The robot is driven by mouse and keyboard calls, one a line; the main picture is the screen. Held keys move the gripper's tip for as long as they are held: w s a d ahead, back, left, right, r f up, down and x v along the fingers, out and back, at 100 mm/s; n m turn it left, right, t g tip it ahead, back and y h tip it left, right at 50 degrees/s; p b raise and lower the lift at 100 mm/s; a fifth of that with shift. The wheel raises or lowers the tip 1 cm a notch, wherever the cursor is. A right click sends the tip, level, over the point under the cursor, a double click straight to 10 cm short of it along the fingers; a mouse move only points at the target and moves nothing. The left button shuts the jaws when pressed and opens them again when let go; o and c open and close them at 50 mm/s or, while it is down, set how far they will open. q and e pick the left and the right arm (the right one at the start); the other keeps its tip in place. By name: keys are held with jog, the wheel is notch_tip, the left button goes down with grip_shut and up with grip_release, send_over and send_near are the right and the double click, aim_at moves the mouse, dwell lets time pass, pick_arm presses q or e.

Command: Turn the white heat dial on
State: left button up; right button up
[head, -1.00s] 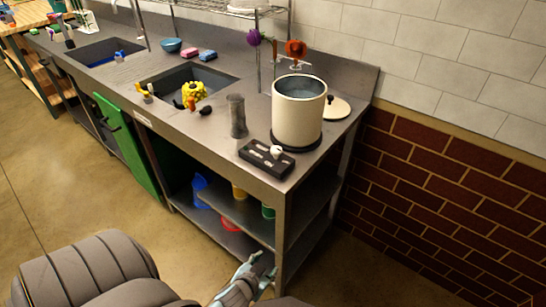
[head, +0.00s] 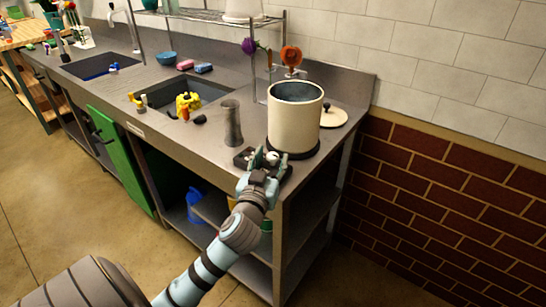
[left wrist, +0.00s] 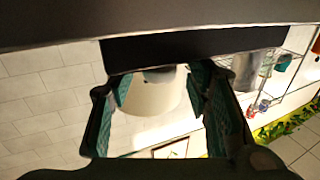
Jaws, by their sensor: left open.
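The white heat dial (head: 272,157) is on a dark control box (head: 241,156) at the front right corner of the steel counter. My left gripper (head: 269,158) is open at the box, and the dial shows between its fingertips in the head view. I cannot tell whether the fingers touch it. The gripper hides much of the box. In the left wrist view, the open fingers (left wrist: 160,88) frame the cream pot (left wrist: 152,97), and the dial cannot be made out. My right gripper is not in view.
The cream pot (head: 294,122) stands on a dark round base right behind the box. A lid (head: 333,117) lies to its right. A grey cylinder (head: 232,123) stands to the left. A sink (head: 213,91) lies farther left, and a brick wall (head: 440,200) is at right.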

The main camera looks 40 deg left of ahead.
pick_arm(q)
jog(key=shift+x, duration=0.9)
grip_shut()
